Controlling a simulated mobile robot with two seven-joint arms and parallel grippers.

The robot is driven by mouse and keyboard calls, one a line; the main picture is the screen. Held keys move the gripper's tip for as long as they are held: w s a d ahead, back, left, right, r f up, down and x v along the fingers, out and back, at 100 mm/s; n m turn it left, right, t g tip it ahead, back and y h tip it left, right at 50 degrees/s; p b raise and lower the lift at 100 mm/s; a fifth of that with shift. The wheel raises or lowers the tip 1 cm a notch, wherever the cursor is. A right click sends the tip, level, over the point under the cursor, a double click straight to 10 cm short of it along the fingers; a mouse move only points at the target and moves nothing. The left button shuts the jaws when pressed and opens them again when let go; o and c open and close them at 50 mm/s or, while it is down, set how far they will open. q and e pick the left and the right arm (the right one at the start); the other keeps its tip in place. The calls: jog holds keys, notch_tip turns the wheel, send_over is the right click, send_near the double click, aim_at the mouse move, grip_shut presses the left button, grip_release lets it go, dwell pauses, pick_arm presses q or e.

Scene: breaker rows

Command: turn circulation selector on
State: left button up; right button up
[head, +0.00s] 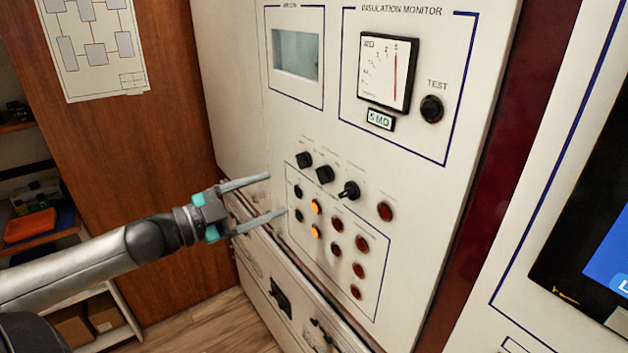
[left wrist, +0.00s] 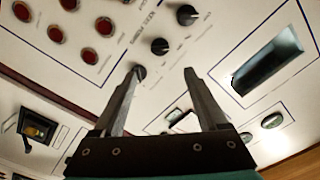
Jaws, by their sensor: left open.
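The cream panel (head: 275,135) carries a row of three black rotary selectors: a left one (head: 304,159), a middle one (head: 325,174) and a right one (head: 350,190) with a protruding handle. Their labels are too small to read, so I cannot tell which is the circulation selector. My left gripper (head: 277,194) is open and empty, left of the row, its fingers pointing toward the panel. In the left wrist view, the left selector (left wrist: 139,72) shows beside one fingertip of the open gripper (left wrist: 164,70); contact cannot be told. My right gripper is not in view.
Below the selectors are two lit orange lamps (head: 316,207) and several red lamps (head: 362,243). An insulation monitor meter (head: 388,72) with a black test knob (head: 431,108) is above. A lower panel with a black handle (head: 280,297) juts below. Shelves (head: 30,215) stand left.

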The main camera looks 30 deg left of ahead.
pick_arm(q)
jog(key=b, duration=0.1)
send_near(319, 177)
jog(key=shift+x, duration=4.25)
jog(key=shift+c, duration=0.4)
grip_shut()
